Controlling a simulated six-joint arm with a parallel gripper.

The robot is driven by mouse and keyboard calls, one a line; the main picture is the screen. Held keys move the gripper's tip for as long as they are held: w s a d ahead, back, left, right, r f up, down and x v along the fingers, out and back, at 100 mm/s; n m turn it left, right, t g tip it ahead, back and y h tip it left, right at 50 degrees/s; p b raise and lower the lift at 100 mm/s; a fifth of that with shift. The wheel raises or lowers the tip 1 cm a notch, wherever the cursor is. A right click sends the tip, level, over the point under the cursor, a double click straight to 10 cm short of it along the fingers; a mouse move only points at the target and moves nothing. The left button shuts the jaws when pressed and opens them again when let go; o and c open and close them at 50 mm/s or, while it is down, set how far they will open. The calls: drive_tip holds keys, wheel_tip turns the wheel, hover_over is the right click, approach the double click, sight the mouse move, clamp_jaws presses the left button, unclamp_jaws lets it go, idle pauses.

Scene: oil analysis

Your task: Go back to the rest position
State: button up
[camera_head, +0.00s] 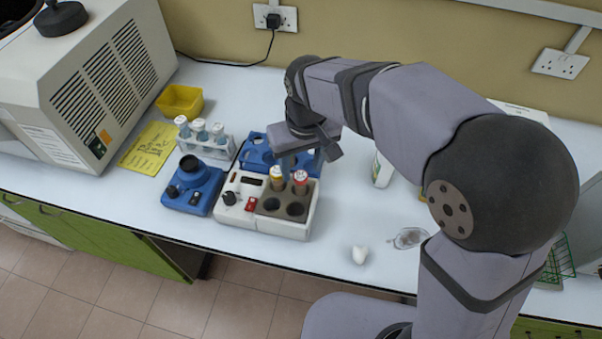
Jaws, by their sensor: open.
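My gripper (300,158) is at the bench's middle, pointing down just behind two capped tubes. It is open, though its fingers are partly hidden by my arm. One tube with a whitish-yellow cap (277,173) and one with a red-orange cap (300,178) stand upright in the grey block of a white device (270,207). Two front holes of that block look empty. I cannot tell whether a fingertip touches a tube.
A blue rack (258,152) lies behind the device, close to my gripper. A blue mixer (192,187), a tube rack (205,143) and a yellow bin (180,101) stand left. A large machine (85,80) fills the far left. A small white object (359,254) and a clear dish (410,238) lie front right.

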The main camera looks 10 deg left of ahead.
drive_tip(key=shift+s+r, duration=0.1)
drive_tip(key=shift+r, duration=0.9)
drive_tip(key=s+d+f+m, duration=0.2)
drive_tip(key=s+d+f, duration=0.1)
drive_tip(key=d, duration=0.5)
drive_tip(key=s+d+f+m, duration=0.2)
drive_tip(key=s+d+f, duration=0.1)
drive_tip(key=d, duration=0.5)
drive_tip(key=s+d+f+m+g, duration=0.1)
drive_tip(key=s+d+f+m, duration=0.1)
drive_tip(key=d, duration=0.7)
drive_tip(key=shift+s+f+m+h, duration=0.4)
drive_tip(key=shift+s+f, duration=0.3)
drive_tip(key=shift+s, duration=0.55)
drive_tip(key=shift+c, duration=0.4)
